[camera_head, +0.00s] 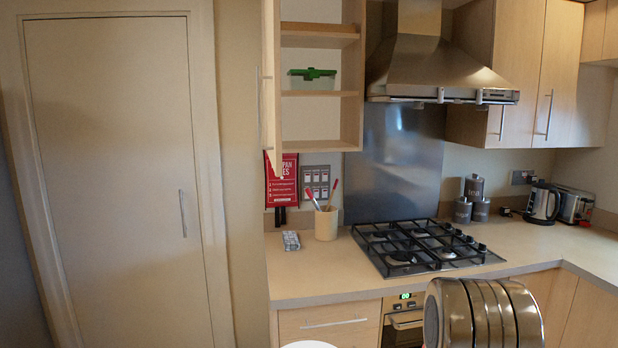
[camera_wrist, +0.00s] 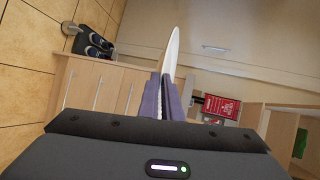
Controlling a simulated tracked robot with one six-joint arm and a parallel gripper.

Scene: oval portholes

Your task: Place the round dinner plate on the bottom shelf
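The round dinner plate (camera_wrist: 173,48) is white and shows nearly edge-on in the wrist view. It stands up from between the fingers of my gripper (camera_wrist: 163,95), which is shut on its edge. In the head view, a white curved sliver at the bottom edge looks like part of the plate (camera_head: 308,345); my gripper is out of that view. The open wall cabinet stands at upper centre in the head view. Its bottom shelf (camera_head: 320,145) is bare where I can see it. The plate is apart from the cabinet.
A container with a green lid (camera_head: 312,79) sits on the shelf above. The cabinet door (camera_head: 269,80) is open on the left. Below are a utensil pot (camera_head: 326,223), a small patterned box (camera_head: 291,241) and a gas hob (camera_head: 420,245). The range hood (camera_head: 430,70) adjoins the cabinet's right.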

